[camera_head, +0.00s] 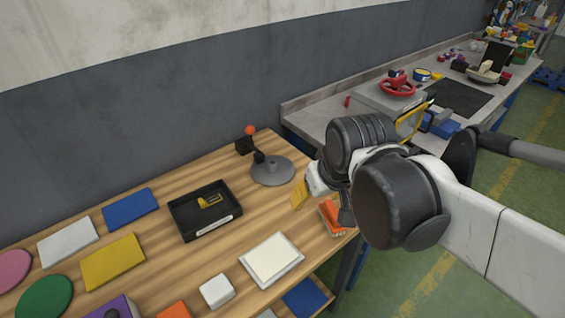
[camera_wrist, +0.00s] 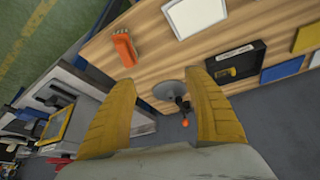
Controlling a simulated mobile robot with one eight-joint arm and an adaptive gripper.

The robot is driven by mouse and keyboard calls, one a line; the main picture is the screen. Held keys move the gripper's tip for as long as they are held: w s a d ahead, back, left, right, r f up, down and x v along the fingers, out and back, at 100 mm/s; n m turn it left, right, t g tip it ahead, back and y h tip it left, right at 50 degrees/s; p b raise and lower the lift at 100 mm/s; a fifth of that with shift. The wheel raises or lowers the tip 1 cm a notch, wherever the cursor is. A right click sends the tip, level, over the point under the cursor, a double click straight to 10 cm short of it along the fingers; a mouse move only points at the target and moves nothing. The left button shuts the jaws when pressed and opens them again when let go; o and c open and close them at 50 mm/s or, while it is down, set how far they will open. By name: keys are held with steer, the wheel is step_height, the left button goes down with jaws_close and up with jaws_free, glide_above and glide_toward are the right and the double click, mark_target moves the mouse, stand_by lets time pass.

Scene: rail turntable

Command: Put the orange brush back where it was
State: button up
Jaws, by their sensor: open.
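The orange brush (camera_head: 333,217) lies near the right edge of the wooden table, partly behind my arm in the head view. In the wrist view the orange brush (camera_wrist: 124,48) lies near the table's edge, ahead of the left finger, and shows whole. My gripper (camera_wrist: 161,78) has its two yellow fingers spread, with nothing held between them. In the head view my gripper (camera_head: 300,194) is mostly hidden by my own wrist; a yellow finger shows above the table, left of the brush. The gripper is apart from the brush.
A grey round stand (camera_head: 272,172) with an orange-knobbed lever is near the back edge. A black tray (camera_head: 186,228) holds a small yellow item. A white pad (camera_head: 271,259), a white block (camera_head: 217,291) and coloured mats lie around. A grey workbench (camera_head: 330,107) adjoins at right.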

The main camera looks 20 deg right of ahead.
steer(key=s+a+t, duration=0.2)
steer(key=s+a, duration=0.1)
steer(key=shift+r, duration=0.2)
